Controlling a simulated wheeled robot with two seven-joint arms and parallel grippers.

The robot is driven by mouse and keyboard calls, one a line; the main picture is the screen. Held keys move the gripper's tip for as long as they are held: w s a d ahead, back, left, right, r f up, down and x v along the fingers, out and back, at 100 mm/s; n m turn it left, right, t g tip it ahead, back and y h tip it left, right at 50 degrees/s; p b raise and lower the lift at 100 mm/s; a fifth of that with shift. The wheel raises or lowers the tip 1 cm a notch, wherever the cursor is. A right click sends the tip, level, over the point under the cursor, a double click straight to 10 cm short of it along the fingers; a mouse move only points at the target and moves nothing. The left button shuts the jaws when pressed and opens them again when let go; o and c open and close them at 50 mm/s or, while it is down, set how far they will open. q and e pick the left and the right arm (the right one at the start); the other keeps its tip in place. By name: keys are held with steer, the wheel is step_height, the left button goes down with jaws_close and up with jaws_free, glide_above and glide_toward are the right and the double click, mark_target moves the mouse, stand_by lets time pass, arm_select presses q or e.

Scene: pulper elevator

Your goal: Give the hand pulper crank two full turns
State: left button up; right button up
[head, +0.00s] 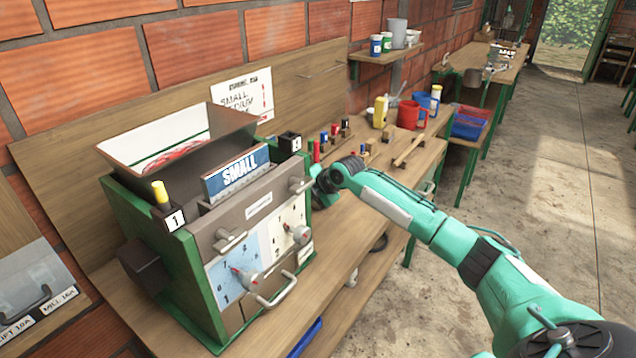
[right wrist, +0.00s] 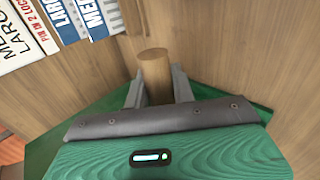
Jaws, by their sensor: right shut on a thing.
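The rest of the crank is hidden in both views. My left gripper is not in view.
The pulper front has knobs, numbered dials and a handle (head: 275,290). Coloured pegs (head: 330,138), a yellow bottle (head: 380,112) and a red bucket (head: 408,114) stand farther along the bench. Size signs (right wrist: 75,15) show beside the gripper. The concrete floor at the right is clear.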

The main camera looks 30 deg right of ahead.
steer(key=b+x, duration=0.1)
steer(key=x, duration=0.1)
steer(key=shift+w+f, duration=0.15)
steer(key=shift+w, duration=0.3)
steer(key=w+b, duration=0.1)
steer(key=w+a, duration=0.1)
steer(key=shift+w+a+f+b, duration=0.1)
steer(key=shift+w+f+b, duration=0.15)
steer(key=shift+f+b, duration=0.15)
steer(key=shift+w, duration=0.15)
steer(key=shift+w+a, duration=0.1)
steer(key=shift+a, duration=0.05)
